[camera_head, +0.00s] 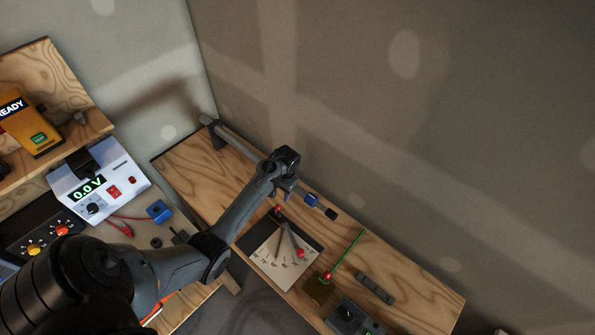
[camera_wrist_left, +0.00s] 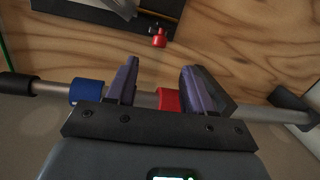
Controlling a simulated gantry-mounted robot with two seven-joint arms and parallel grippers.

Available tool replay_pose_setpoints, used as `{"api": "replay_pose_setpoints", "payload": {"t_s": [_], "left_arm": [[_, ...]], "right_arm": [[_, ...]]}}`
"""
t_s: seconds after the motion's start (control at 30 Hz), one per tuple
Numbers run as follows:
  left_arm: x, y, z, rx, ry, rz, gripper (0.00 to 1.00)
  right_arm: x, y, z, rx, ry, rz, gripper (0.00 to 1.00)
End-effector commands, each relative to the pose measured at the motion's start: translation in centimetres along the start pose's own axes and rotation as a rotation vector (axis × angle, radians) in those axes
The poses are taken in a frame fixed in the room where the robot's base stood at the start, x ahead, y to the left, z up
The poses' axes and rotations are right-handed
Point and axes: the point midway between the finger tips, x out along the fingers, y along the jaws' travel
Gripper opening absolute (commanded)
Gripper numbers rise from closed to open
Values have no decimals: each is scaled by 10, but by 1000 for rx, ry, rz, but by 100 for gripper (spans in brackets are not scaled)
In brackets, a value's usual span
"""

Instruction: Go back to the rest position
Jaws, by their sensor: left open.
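My left gripper (camera_head: 288,194) is over the wooden bench beside the grey rod (camera_head: 243,143). In the left wrist view the left gripper (camera_wrist_left: 158,70) is open, its two purple-grey fingers apart. The rod (camera_wrist_left: 50,88) runs across behind the fingers. A red collar (camera_wrist_left: 168,101) on the rod shows between the fingers; I cannot tell whether they touch it. A blue collar (camera_wrist_left: 87,92) sits on the rod left of the fingers, and this blue collar (camera_head: 312,199) also shows in the head view. My right gripper is not in view.
The wooden bench (camera_head: 400,288) holds a dial card (camera_head: 270,262) with red-knobbed pointers, a green stick (camera_head: 347,253) and a dark box (camera_head: 352,317). A white meter (camera_head: 120,168) stands at the left below a shelf (camera_head: 62,75). A wall (camera_head: 400,130) closes the back.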

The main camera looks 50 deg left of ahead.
Motion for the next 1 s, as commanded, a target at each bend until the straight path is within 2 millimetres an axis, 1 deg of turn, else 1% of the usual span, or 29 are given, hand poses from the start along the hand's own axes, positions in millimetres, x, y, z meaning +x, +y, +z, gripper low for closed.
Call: {"api": "replay_pose_setpoints", "payload": {"t_s": [0.07, 0.17, 0.27, 0.37, 0.4, 0.43, 0.5, 0.57, 0.6, 0.67, 0.7, 0.77, 0.8, 0.87, 0.9, 0.97, 1.0], "left_arm": [[0, 0, 0, 0, 0, 0, 52], [5, -1, 6, 1, -12, -3, 52], [20, -3, 23, 6, -46, -12, 52], [47, -3, 56, 25, -109, -28, 52], [59, -1, 75, 42, -139, -39, 52], [68, 1, 92, 60, -158, -51, 52], [78, 9, 128, 110, -180, -82, 52], [80, 21, 157, 159, -177, -103, 52], [76, 32, 176, 196, -165, -111, 52], [66, 52, 202, 250, -134, -114, 52], [57, 66, 217, 284, -109, -107, 52], [39, 89, 237, 330, -65, -89, 52], [24, 104, 248, 356, -32, -72, 52], [0, 125, 262, 388, 20, -40, 52], [-17, 139, 270, 405, 56, -16, 52], [-44, 156, 277, 424, 114, 20, 52], [-62, 166, 281, 433, 153, 44, 52]], "right_arm": [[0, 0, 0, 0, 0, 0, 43], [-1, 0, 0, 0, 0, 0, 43], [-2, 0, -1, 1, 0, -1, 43], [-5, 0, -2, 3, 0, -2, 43], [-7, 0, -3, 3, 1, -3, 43], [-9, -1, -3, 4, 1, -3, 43], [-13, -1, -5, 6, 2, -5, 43], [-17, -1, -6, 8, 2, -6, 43], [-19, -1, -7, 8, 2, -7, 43], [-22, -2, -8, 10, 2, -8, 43], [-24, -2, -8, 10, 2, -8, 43], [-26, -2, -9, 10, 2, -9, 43], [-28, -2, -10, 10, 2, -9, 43], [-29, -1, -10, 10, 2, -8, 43], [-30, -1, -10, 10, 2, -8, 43], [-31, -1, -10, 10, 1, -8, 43], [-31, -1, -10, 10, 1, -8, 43]]}}
